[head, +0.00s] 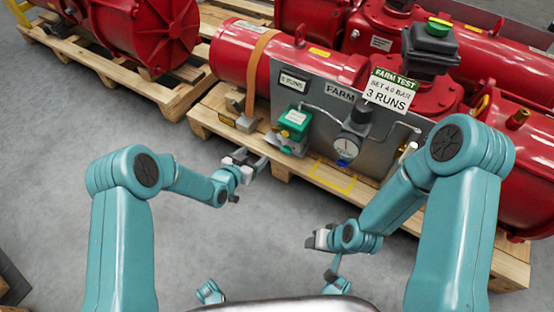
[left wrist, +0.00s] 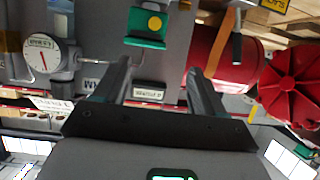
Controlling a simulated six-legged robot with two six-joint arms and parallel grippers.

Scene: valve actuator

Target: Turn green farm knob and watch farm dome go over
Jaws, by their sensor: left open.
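The green knob block (head: 295,119) is mounted low on the grey FARM panel (head: 318,112). In the left wrist view the green block (left wrist: 147,28) shows upside down with a round yellow spot on it. My left gripper (head: 252,161) is open and empty, in front of and left of the block, apart from it. In the left wrist view its two fingers (left wrist: 158,68) stand wide apart with nothing between them. The dome (head: 439,24) is green on a black box above the red actuator. My right gripper (head: 322,239) is low at centre right; its jaws are too small to read.
A pressure gauge (head: 346,148) sits right of the green block. The wooden pallet (head: 213,116) carries the red actuator (head: 241,54). Grey floor (head: 235,245) is clear between my arms.

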